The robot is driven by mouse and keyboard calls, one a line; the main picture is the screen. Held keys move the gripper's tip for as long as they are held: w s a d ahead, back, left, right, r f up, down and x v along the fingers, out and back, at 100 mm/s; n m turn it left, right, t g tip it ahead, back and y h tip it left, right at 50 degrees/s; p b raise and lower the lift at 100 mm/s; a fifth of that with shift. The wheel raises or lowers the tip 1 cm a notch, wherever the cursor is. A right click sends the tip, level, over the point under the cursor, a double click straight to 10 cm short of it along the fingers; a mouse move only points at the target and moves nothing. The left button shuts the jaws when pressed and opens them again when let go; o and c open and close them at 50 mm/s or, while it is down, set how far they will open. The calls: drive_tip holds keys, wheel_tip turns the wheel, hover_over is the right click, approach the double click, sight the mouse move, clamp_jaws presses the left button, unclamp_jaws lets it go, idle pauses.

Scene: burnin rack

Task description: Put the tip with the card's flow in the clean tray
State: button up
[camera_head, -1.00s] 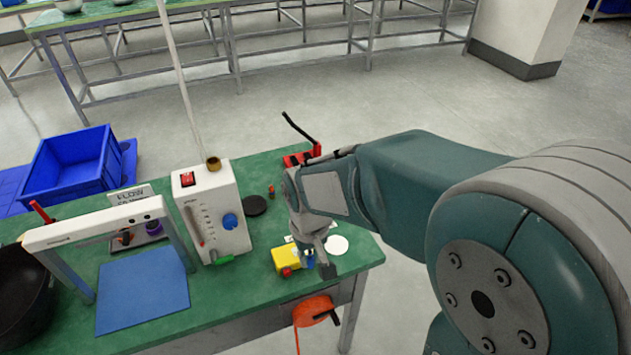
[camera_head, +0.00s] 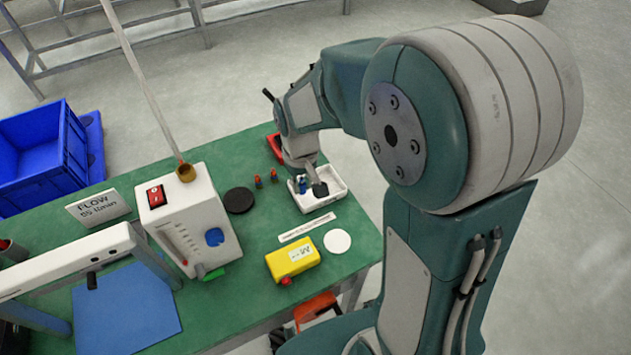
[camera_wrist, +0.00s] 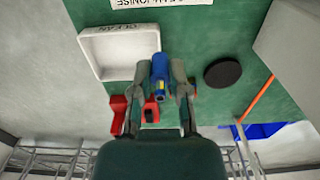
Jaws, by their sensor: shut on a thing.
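My gripper (camera_head: 309,188) is shut on a small blue tip (camera_head: 302,185), and both are at the white tray (camera_head: 326,204) near the table's far right corner. In the wrist view, the blue tip (camera_wrist: 160,72) is between the fingers of my gripper (camera_wrist: 160,84), over or beside the right edge of the tray (camera_wrist: 95,70), whose wall is marked CLEAN. I cannot tell how high the tip is held. The card (camera_head: 98,207) reads FLOW and what looks like 05 l/min. Two small orange-and-dark tips (camera_head: 259,181) (camera_head: 273,176) stand left of the tray.
A white flow meter box (camera_head: 190,222) with a tall tube stands left of the tips, next to a black disc (camera_head: 239,200). A yellow device (camera_head: 293,260) and a white disc (camera_head: 338,241) lie in front of the tray. A red object (camera_head: 274,146) is behind it.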

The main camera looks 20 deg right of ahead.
drive_tip(key=w+d+f, duration=0.1)
drive_tip(key=w+f, duration=0.1)
drive_tip(key=w+d+f, duration=0.2)
drive_tip(key=f, duration=0.1)
drive_tip(key=w+d+f, duration=0.2)
drive_tip(key=shift+w+d+f, duration=0.15)
drive_tip(key=shift+w+f, duration=0.15)
drive_tip(key=shift+w, duration=0.1)
drive_tip(key=shift+f, duration=1.5)
drive_tip(key=o, duration=0.7)
drive_tip(key=shift+f, duration=0.1)
drive_tip(key=shift+o, duration=0.2)
